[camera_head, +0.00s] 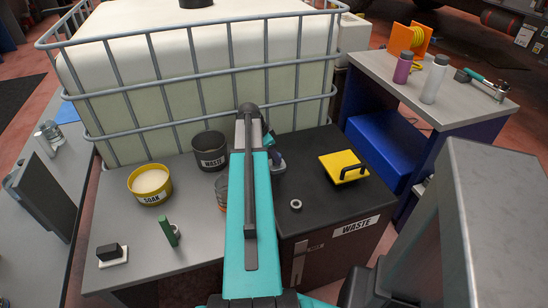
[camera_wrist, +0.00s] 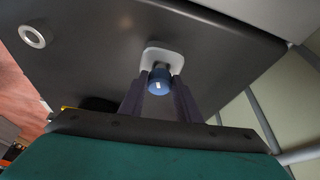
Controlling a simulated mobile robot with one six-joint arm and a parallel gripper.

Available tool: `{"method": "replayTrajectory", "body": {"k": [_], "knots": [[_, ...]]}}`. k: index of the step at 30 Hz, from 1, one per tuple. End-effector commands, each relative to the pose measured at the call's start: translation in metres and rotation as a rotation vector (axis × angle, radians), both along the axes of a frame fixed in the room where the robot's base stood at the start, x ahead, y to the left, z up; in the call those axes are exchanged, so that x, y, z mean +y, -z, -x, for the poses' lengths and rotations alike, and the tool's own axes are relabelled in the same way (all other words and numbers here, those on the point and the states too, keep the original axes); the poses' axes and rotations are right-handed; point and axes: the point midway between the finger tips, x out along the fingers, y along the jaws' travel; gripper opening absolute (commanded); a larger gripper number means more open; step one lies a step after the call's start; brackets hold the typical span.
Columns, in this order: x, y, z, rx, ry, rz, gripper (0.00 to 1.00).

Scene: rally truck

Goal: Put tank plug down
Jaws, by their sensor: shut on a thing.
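The tank plug (camera_wrist: 163,58) has a pale grey flange and a blue knob. In the wrist view my gripper (camera_wrist: 160,84) is shut on the blue knob, with one dark finger on each side. The plug is over the black top of the waste cabinet (camera_wrist: 95,50); I cannot tell whether it touches. In the head view the plug (camera_head: 278,163) shows partly beside my teal arm, over the cabinet's back left part, and my arm hides most of the gripper.
On the cabinet (camera_head: 322,222) are a small grey ring (camera_head: 296,205) and a yellow lid (camera_head: 343,166) with a black handle. The grey bench holds a yellow soak tub (camera_head: 150,199), a dark waste bin (camera_head: 210,160) and a green item (camera_head: 167,230). A caged white tank (camera_head: 190,75) stands behind.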

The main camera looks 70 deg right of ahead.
Motion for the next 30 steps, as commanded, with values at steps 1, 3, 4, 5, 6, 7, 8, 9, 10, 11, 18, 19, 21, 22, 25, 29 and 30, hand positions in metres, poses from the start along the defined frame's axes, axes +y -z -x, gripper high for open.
{"method": "replayTrajectory", "body": {"k": [1,3,4,5,6,7,8,9,10,11,18,19,21,22,25,29,30], "knots": [[0.0,0.005,0.0,0.001,0.001,-0.001,0.17],[0.0,0.01,0.0,0.001,0.001,-0.001,0.17],[0.0,0.011,0.0,0.001,0.0,-0.001,0.17],[0.0,0.011,0.0,0.0,0.001,0.0,0.17],[0.0,0.012,0.0,0.0,0.001,0.0,0.17],[0.0,0.012,0.0,0.0,0.001,0.0,0.17],[0.0,0.012,0.0,0.0,0.001,0.001,0.17],[0.0,0.012,0.0,0.0,0.001,0.001,0.17],[0.0,0.012,0.0,0.0,0.001,0.0,0.17],[0.0,0.012,0.0,0.0,0.001,0.0,0.17],[0.0,0.016,0.001,-0.001,0.002,0.001,0.17],[0.0,0.016,0.001,-0.001,0.002,0.001,0.32],[0.0,0.015,0.001,-0.001,0.002,0.001,0.43],[0.0,0.015,0.001,-0.001,0.002,0.001,0.48],[0.0,0.015,0.001,0.0,0.002,0.0,0.49],[0.0,0.015,0.001,0.0,0.001,0.0,0.49],[0.0,0.015,0.001,0.0,0.002,0.0,0.49]]}}
